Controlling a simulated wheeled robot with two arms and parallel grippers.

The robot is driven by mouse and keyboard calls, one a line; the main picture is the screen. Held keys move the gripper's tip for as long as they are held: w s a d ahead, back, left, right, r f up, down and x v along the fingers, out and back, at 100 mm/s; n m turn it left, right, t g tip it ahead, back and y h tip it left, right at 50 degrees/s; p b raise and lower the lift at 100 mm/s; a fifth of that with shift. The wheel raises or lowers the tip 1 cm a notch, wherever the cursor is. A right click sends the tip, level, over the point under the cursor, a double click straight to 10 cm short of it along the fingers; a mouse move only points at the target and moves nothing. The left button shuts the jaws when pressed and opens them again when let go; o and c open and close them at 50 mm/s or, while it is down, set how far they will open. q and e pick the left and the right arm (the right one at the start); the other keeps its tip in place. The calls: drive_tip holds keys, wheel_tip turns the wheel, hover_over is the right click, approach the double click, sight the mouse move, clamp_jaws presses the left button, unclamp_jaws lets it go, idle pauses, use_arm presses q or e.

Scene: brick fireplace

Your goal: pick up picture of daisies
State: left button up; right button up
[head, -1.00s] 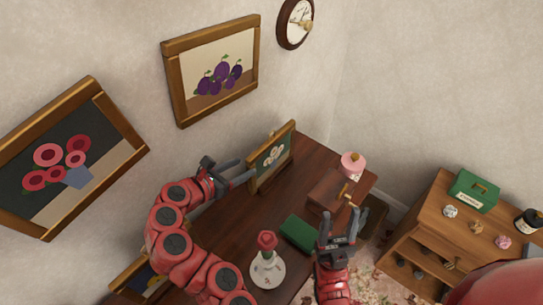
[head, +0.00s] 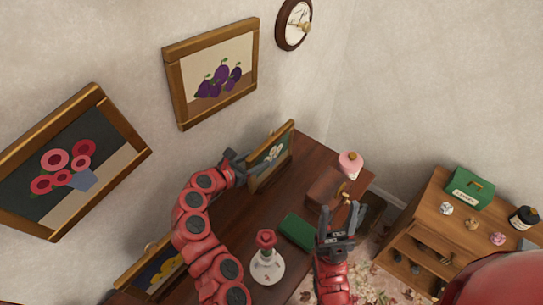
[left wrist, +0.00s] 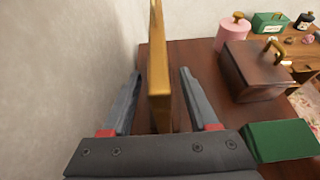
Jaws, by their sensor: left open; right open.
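The picture of daisies (head: 273,154), white flowers on a dark ground in a gold-brown frame, stands upright on the dark wooden table near the wall. My left gripper (head: 243,166) is at its left edge. In the left wrist view the picture (left wrist: 159,85) is seen edge-on, between the two spread fingers of my left gripper (left wrist: 160,72), with gaps on both sides. My right gripper (head: 341,220) is open and empty above the table's right edge, away from the picture.
On the table (head: 262,207) are a green book-like item (head: 299,231), a brown box (head: 326,187), a pink jar (head: 349,164) and a rose on a white dish (head: 267,272). A yellow-flower picture (head: 157,270) leans at lower left. A wooden shelf (head: 437,207) stands at right.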

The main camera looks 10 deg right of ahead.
use_arm(q)
clamp_jaws()
idle(0.3)
